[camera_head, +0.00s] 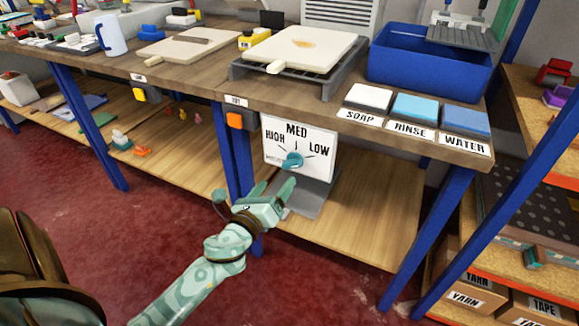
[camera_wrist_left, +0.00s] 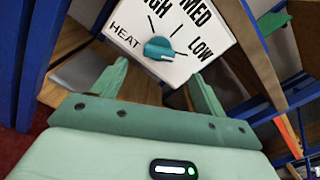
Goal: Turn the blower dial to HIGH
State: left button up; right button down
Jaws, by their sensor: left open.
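The blower dial is a teal knob (camera_head: 292,160) on a white panel (camera_head: 320,145) marked HIGH, MED and LOW, under the workbench. In the left wrist view the knob (camera_wrist_left: 159,49) lies just beyond the gap between my fingertips, with HEAT printed to its left. Its ridge runs roughly sideways; I cannot tell which end is the pointer. My left gripper (camera_head: 275,190) is open and empty, just below and in front of the dial, with a finger to each side in the left wrist view (camera_wrist_left: 160,72). It appears apart from the knob. My right gripper is not in view.
The workbench edge (camera_head: 225,91) overhangs above, with an orange switch (camera_head: 235,120) and a blue leg (camera_head: 243,165) left of the panel. A wooden lower shelf (camera_head: 370,215) lies beneath. Another blue leg (camera_head: 425,235) stands to the right. Red floor is open in front.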

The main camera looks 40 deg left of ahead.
aim_at(289, 166)
pick_arm(q)
jog(key=x, duration=0.4)
jog(key=shift+w+f+b, duration=0.2)
jog(key=shift+w+b, duration=0.05)
jog(key=shift+b, duration=0.15)
jog(key=x, duration=0.3)
jog(key=shift+b, duration=0.35)
jog(key=shift+w+a+r, duration=0.15)
jog(key=shift+w+a, duration=0.1)
jog(key=shift+w, duration=0.35)
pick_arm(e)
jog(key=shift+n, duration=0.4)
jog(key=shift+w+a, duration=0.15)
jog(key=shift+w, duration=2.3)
pick_arm(q)
jog(key=c, duration=1)
